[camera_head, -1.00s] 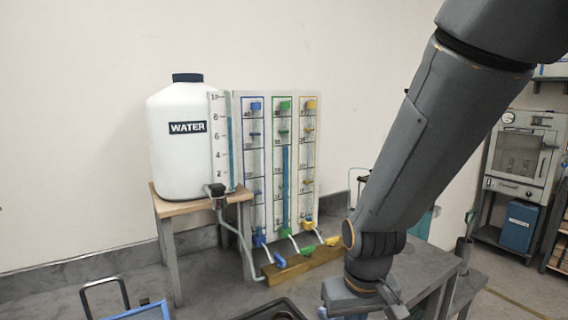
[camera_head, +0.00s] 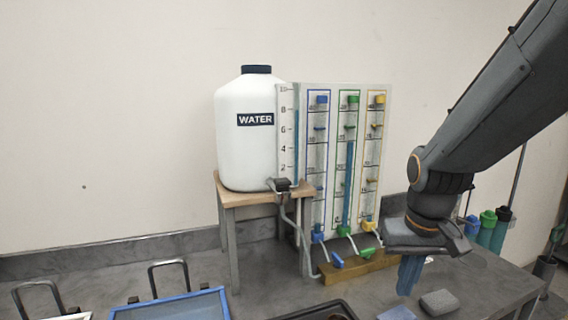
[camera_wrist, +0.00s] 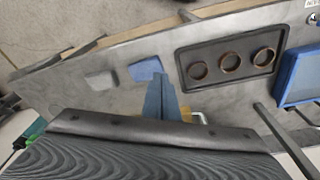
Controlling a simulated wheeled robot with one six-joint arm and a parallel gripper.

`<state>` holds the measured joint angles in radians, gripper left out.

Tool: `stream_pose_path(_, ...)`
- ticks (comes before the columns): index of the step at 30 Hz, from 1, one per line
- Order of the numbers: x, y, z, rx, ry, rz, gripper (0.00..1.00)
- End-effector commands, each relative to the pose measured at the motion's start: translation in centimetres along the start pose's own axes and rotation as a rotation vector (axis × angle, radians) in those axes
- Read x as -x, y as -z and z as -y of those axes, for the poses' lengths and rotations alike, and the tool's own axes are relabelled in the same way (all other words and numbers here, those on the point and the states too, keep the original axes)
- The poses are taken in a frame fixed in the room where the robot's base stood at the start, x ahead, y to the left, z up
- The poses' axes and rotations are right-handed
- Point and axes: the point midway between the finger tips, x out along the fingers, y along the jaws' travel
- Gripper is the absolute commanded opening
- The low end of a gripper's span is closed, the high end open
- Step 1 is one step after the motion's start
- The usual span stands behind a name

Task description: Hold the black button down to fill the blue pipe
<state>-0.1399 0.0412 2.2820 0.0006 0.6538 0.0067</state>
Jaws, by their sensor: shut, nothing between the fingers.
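The black button (camera_head: 282,184) sits on the outlet at the foot of the white water tank (camera_head: 245,150), by the stand's right edge. The blue pipe (camera_head: 318,155) is the left tube on the gauge board, framed in blue, with a blue cap and marker. I see no clear water column in it. A blue lever (camera_head: 338,260) lies below it. My gripper (camera_head: 408,275) points down over the table, right of the board and well away from the button. Its blue fingers are shut and empty, and show in the wrist view (camera_wrist: 161,97). The wrist view does not show the button.
The green-framed tube (camera_head: 347,180) holds a tall blue column. A green lever (camera_head: 367,252) sits on the wooden block (camera_head: 350,272). A grey block (camera_head: 439,302) lies near my gripper. A dark tray (camera_wrist: 230,60) with three rings and blue-framed trays (camera_head: 170,305) are in front.

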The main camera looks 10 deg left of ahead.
Motion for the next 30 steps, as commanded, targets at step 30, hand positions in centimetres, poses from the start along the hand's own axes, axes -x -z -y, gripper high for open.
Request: stream_pose_path(30,32.8,13.0,24.1,0.408,0.092,-0.12,0.0)
